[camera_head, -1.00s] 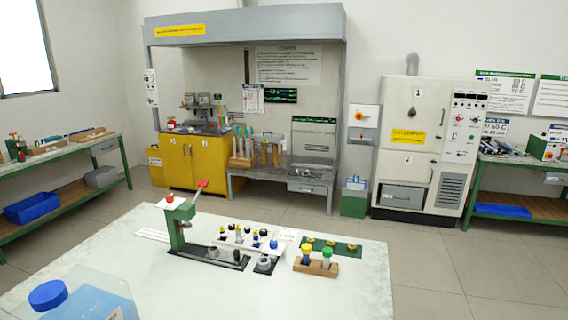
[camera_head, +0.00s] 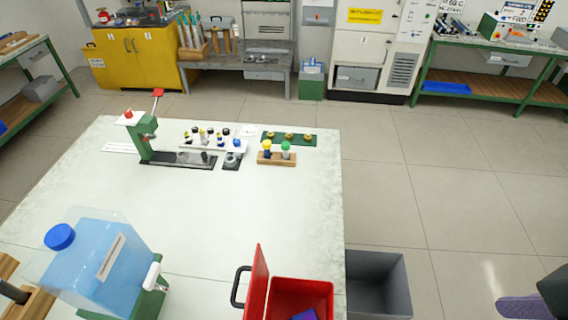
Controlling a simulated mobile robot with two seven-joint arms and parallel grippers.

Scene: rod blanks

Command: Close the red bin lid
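The red bin (camera_head: 318,287) is at the bottom centre, at the near edge of the white table. Its red lid (camera_head: 259,284) stands upright, open, on the bin's left side, with a dark handle (camera_head: 238,287) on its outer face. A blue-purple item (camera_head: 305,315) lies inside the bin, cut off by the frame edge. A dark part with a purple pad at the right edge may belong to my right arm, but no fingertips can be made out. My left gripper is not in view.
A grey open bin (camera_head: 379,284) stands right of the red bin. A blue liquid container (camera_head: 100,255) on a green stand is at the left. The table's middle (camera_head: 230,215) is clear. A green press (camera_head: 147,138) and a wooden holder (camera_head: 277,158) stand at the back.

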